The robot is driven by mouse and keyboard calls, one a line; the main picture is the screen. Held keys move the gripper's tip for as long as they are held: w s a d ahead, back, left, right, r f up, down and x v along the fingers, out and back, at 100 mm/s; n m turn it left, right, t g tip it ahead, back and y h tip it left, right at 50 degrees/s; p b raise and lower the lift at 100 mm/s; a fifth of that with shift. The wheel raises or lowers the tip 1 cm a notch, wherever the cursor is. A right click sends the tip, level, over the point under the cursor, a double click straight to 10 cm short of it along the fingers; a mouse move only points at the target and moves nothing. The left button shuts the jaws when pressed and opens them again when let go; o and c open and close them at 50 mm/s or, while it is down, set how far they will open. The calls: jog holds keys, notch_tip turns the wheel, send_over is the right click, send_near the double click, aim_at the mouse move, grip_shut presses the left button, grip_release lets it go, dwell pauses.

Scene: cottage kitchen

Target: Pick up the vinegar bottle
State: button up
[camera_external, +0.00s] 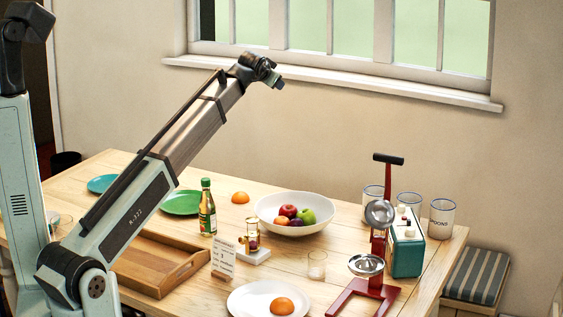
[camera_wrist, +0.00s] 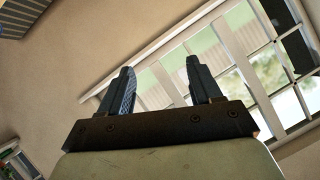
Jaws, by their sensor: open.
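The vinegar bottle (camera_external: 207,209) stands upright on the wooden table in the external view, left of the fruit bowl. It is tall and narrow, with a green neck and cap and a pale label. My gripper (camera_external: 280,84) is high above the table at window-sill height, up and to the right of the bottle and well apart from it. In the wrist view my gripper (camera_wrist: 160,88) shows two dark fingers spread apart with nothing between them. That view faces the wall and window, and I cannot make out the bottle in it.
A green plate (camera_external: 181,203) and a wooden tray (camera_external: 190,266) lie close to the bottle. A small card (camera_external: 223,259) and a brass-and-glass piece (camera_external: 252,240) stand in front. The white fruit bowl (camera_external: 268,213) is to the right. A red juicer stand (camera_external: 377,250) rises tall farther right.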

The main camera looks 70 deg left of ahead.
jog(key=s+d+f+n+g+h, duration=0.2)
jog(key=s+f+n+g+h, duration=0.25)
jog(key=s+f, duration=0.65)
jog(key=n+g+h, duration=0.2)
jog(key=n+h, duration=0.3)
jog(key=n, duration=0.1)
send_near(205, 179)
jog(key=shift+m+y, duration=0.25)
jog(key=f, duration=0.4)
jog(key=a+f, duration=0.1)
jog(key=f, duration=0.2)
jog(key=shift+w+a+f, duration=0.1)
jog(key=shift+w, duration=0.3)
jog(key=shift+s+a+f, duration=0.1)
jog(key=shift+a+f, duration=0.05)
jog(key=shift+f, duration=2.5)
jog(key=shift+c, duration=0.5)
grip_shut()
